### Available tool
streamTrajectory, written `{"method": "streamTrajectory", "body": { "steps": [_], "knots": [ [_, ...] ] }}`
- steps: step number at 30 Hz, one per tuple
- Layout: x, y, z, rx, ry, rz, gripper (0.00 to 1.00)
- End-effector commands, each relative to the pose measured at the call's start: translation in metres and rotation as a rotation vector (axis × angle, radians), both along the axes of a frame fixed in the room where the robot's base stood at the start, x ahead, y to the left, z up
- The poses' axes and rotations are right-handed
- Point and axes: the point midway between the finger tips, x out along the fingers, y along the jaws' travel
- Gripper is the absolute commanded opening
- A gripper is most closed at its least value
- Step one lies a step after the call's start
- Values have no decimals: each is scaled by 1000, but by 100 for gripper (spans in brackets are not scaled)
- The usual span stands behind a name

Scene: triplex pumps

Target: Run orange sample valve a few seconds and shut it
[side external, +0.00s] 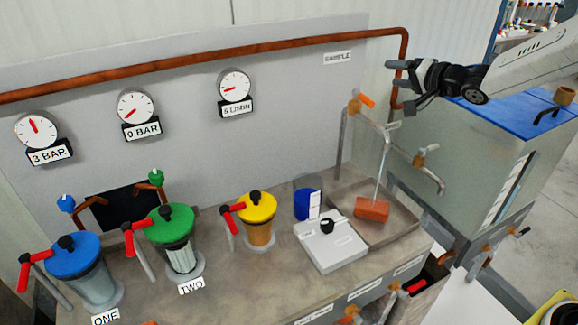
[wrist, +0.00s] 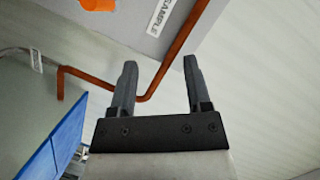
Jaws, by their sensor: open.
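The sample valve's orange handle (side external: 365,100) sits on the pipework below the SAMPLE label (side external: 338,57), angled down to the right. A pale thin stream (side external: 382,165) falls from the spout below it toward an orange-red block (side external: 372,209) in the grey tray. My gripper (side external: 398,84) is open and empty, up and to the right of the handle, apart from it and close to the copper pipe in the picture. In the wrist view, my two fingers (wrist: 158,85) are spread with nothing between them. Part of an orange piece (wrist: 97,4) shows at the top edge.
A copper pipe (side external: 200,56) runs along the panel and bends down near my gripper; it also crosses the wrist view (wrist: 175,50). A blue-lidded tank (side external: 480,135) stands right. Several coloured pump canisters and a white scale (side external: 330,245) occupy the bench.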

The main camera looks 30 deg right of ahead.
Motion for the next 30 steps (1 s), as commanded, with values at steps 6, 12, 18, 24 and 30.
{"method": "streamTrajectory", "body": {
  "steps": [6,12,18,24,30],
  "knots": [
    [0,0,-47,1,7,0,63],
    [0,1,-74,-3,4,1,63],
    [0,1,-79,-3,2,0,63],
    [4,1,-79,-4,2,1,63],
    [16,4,-82,-4,2,3,63]
  ]
}}
